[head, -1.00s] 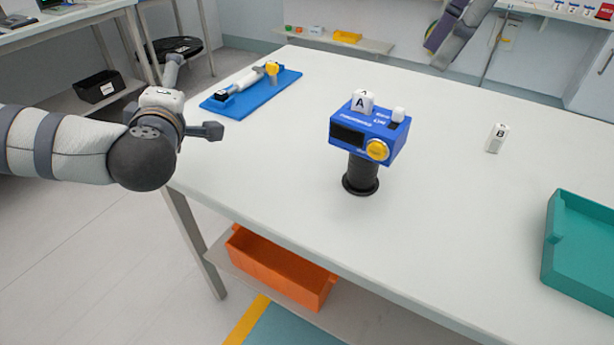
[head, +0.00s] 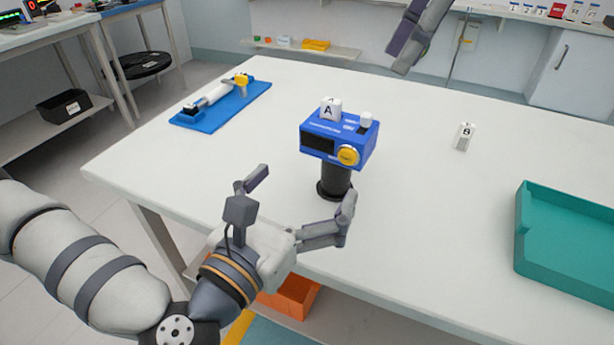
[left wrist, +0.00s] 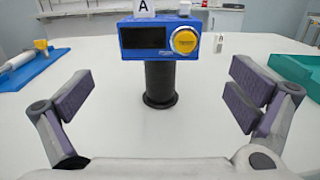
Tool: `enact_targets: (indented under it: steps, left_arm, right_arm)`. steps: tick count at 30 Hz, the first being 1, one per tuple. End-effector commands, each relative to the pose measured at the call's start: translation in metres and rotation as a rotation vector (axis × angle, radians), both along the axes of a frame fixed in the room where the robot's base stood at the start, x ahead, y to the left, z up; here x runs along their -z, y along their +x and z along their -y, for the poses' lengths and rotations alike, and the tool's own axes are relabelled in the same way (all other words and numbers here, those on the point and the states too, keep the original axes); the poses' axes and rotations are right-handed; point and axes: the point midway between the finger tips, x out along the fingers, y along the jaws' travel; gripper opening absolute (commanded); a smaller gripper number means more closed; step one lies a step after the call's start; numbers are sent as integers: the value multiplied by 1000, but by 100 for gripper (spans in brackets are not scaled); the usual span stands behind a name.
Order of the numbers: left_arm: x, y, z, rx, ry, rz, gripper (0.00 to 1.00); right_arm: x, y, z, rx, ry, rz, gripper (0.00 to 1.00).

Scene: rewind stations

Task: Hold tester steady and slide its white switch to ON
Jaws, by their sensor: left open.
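The tester is a blue box (head: 318,142) with a dark display and a yellow knob (head: 348,155), on a black round pedestal (head: 336,182) on the white table. A small white switch (head: 366,120) stands on its top right; it also shows at the top edge of the left wrist view (left wrist: 185,8). A white cube marked A (head: 330,109) sits on the tester's top left. My left gripper (head: 304,192) is open and empty, in front of the tester and apart from it, fingers either side of the pedestal in the left wrist view. Part of my right gripper (head: 418,38) shows at the top.
A white block marked B (head: 464,137) stands right of the tester. A teal tray (head: 565,225) is at the right edge. A blue board (head: 222,108) with a white and yellow tool lies at the left. An orange bin (head: 290,297) is below the table's front edge.

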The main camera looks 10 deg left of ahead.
Motion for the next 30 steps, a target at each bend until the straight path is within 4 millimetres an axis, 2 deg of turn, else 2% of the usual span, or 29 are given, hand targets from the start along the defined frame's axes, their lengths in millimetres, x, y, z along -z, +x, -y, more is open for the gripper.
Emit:
enact_targets:
  steps: [2,9,15,20,27,28,30]
  left_arm:
    - [1,7,4,2,-8,-2,100]
    - [0,61,25,0,-6,1,100]
    - [0,97,40,0,-6,-1,100]
    - [0,109,45,0,-5,-2,100]
    - [0,110,45,0,-6,-2,100]
    - [0,110,45,0,-6,-2,98]
    - [0,110,45,0,-6,-2,82]
  right_arm:
    - [0,0,0,0,0,0,33]
    - [0,0,0,0,0,0,33]
    - [0,0,0,0,0,0,33]
    - [0,0,0,0,0,0,33]
    - [0,0,0,0,0,0,33]
    - [0,0,0,0,0,0,33]
    - [0,0,0,0,0,0,33]
